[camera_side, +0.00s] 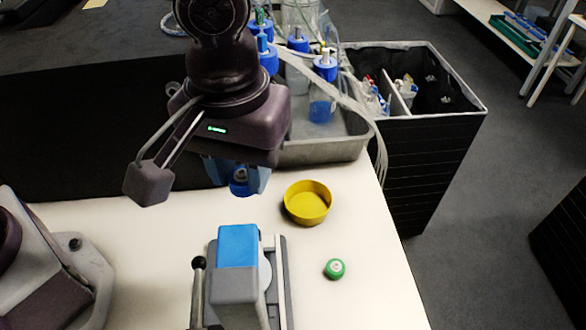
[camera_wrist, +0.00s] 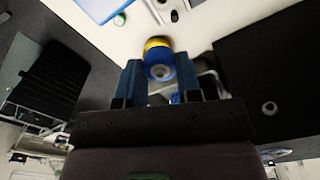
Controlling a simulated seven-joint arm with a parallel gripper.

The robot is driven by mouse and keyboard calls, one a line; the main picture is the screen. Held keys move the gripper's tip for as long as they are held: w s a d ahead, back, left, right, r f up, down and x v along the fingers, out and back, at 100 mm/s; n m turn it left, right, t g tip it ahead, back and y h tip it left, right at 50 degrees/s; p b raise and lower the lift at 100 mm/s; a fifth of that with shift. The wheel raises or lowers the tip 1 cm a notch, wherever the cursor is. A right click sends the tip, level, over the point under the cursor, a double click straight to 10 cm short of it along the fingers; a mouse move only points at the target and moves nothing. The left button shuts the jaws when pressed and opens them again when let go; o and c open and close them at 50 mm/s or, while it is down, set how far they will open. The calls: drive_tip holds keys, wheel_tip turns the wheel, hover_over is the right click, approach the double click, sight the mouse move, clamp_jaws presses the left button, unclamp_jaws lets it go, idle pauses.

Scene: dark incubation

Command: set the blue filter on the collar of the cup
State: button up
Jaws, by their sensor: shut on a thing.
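The blue filter (camera_side: 239,180) is a small round blue piece with a pale centre. My gripper (camera_side: 237,186) is shut on it and holds it in the air above the far edge of the white table. In the wrist view the filter (camera_wrist: 160,72) sits between the two blue fingers of my gripper (camera_wrist: 159,62). A yellow, open round cup (camera_side: 307,212) stands on the table to the right of my gripper and lower in the side view. In the wrist view the yellow cup (camera_wrist: 155,43) is partly hidden behind the filter. I cannot make out a separate collar.
A grey device with a blue top (camera_side: 238,246) and a black-knobbed lever stands in front. A green-rimmed cap (camera_side: 335,269) lies to its right. A metal tray (camera_side: 325,150) with blue-capped bottles and tubing is behind, beside a black bin (camera_side: 430,140). The table's right front is clear.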

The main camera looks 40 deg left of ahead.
wheel_tip(320, 180, down, 14)
drive_tip(key=shift+a, duration=0.2)
idle(0.5)
drive_tip(key=shift+s+f, duration=0.15)
drive_tip(key=shift+f, duration=0.65)
idle(1.3)
drive_tip(key=shift+f, duration=0.3)
drive_tip(key=shift+f, duration=0.15)
idle(0.5)
drive_tip(key=o, duration=1)
drive_tip(key=shift+c, duration=0.7)
wheel_tip(320, 180, up, 6)
